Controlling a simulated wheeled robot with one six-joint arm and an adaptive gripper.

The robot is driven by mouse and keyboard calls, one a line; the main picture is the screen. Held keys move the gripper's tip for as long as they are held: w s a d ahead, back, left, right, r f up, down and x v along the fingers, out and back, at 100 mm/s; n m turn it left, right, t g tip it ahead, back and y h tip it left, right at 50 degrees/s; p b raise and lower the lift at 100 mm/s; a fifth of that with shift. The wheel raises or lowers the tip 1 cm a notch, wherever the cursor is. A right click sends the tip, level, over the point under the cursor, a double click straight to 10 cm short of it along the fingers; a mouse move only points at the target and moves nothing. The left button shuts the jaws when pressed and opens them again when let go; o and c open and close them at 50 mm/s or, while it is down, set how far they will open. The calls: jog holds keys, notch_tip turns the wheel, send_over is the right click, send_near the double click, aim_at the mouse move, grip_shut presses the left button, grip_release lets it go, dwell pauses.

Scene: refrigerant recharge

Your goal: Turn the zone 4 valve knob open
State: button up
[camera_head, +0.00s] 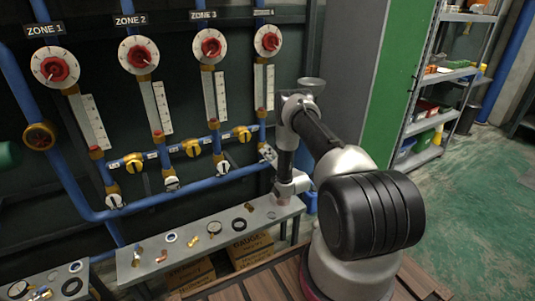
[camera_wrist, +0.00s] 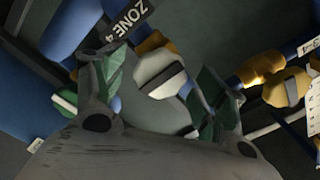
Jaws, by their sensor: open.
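The zone 4 valve knob (camera_wrist: 160,75) is round and white with a dark bar across it, on a brass fitting below a ZONE 4 label (camera_wrist: 125,20) in the wrist view. My gripper (camera_wrist: 165,90) is open, with its green-padded fingers on either side of the knob. I cannot tell whether the fingers touch it.
A yellow-handled valve (camera_wrist: 285,87) is close to the right finger. Blue pipes (camera_head: 185,198), dial gauges (camera_head: 268,41) and similar white knobs (camera_head: 222,167) line the wall. A grey bench (camera_head: 215,240) with loose fittings stands below. Green floor (camera_head: 470,210) is clear at right.

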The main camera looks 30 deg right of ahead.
jog(key=shift+w, duration=1.2)
jog(key=shift+c, duration=0.5)
jog(key=c, duration=0.9)
jog(key=shift+c, duration=0.2)
